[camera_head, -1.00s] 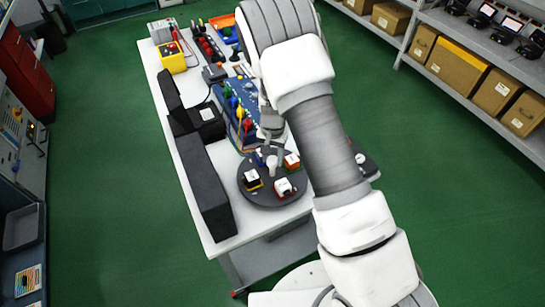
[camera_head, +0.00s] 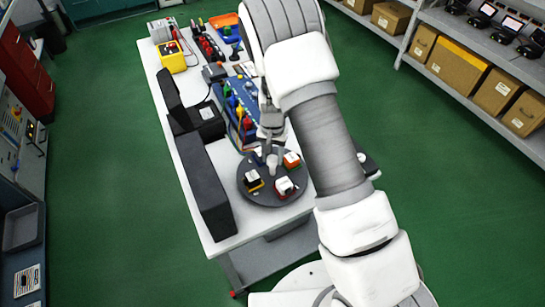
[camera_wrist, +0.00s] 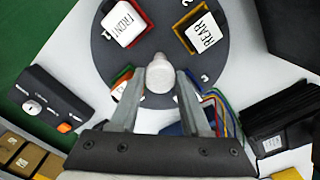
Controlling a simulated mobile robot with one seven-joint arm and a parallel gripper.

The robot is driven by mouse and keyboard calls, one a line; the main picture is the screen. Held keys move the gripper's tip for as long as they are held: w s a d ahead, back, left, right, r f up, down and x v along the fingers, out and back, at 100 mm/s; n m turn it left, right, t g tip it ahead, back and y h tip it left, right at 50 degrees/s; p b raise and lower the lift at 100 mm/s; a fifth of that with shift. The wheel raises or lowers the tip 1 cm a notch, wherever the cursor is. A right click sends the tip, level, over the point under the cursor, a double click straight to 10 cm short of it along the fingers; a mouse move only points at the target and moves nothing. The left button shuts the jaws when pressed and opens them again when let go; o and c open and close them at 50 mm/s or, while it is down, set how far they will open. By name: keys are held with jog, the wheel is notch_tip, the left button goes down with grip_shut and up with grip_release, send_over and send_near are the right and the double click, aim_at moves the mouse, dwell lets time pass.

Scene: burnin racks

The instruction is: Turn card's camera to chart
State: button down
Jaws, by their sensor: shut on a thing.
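A round dark grey turntable (camera_head: 250,196) lies at the near end of the white bench. Several small camera blocks with white tops stand on it: a red-based one (camera_head: 285,187), a yellow-based one (camera_head: 252,179) and an orange one (camera_head: 291,160). In the wrist view one block reads FRONT (camera_wrist: 124,24) and another REAR (camera_wrist: 204,33). A pale round knob (camera_wrist: 159,75) rises at the turntable's middle. My gripper (camera_wrist: 159,80) points down at it, with one finger on each side, shut on the knob. I cannot identify the card or the chart.
A long black box (camera_head: 205,187) lies along the bench's left side. A blue unit with coloured leads (camera_head: 238,108) stands behind the turntable. A black switch box (camera_wrist: 52,100) lies beside the turntable in the wrist view. Shelves with cardboard boxes (camera_head: 458,73) stand right.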

jog(key=shift+f, duration=0.1)
jog(key=shift+n+b, duration=1.75)
jog(key=shift+n, duration=0.35)
jog(key=shift+n+b, duration=1.35)
jog(key=shift+n, duration=0.85)
jog(key=shift+n+b, duration=0.75)
jog(key=shift+n, duration=3.65)
jog(key=shift+c, duration=1.8)
grip_release()
jog(key=shift+r, duration=0.2)
